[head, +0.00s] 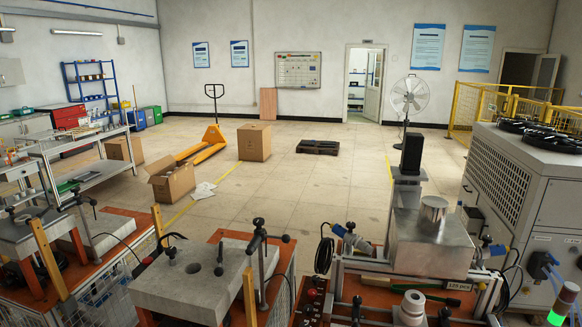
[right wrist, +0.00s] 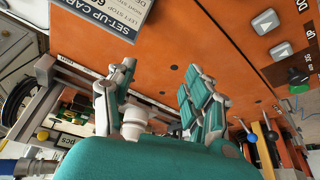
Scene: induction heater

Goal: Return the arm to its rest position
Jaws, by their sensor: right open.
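My right gripper (right wrist: 159,72) shows in the right wrist view. Its two teal-padded fingers are spread apart with nothing between them. Past the fingertips is an orange panel (right wrist: 215,35) with a "SET-UP CARD" label (right wrist: 115,12). I cannot tell the exact gap between fingers and panel. The head view shows neither of my grippers. In the head view, a metal box (head: 430,262) with a metal cylinder (head: 434,212) on top stands on the bench at the right.
Grey push buttons (right wrist: 265,20), a green knob (right wrist: 298,75) and colored-handled levers (right wrist: 270,130) are near the right gripper. In the head view, a stone-topped bench (head: 190,285) stands front left, and a large grey chiller (head: 515,190) at right.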

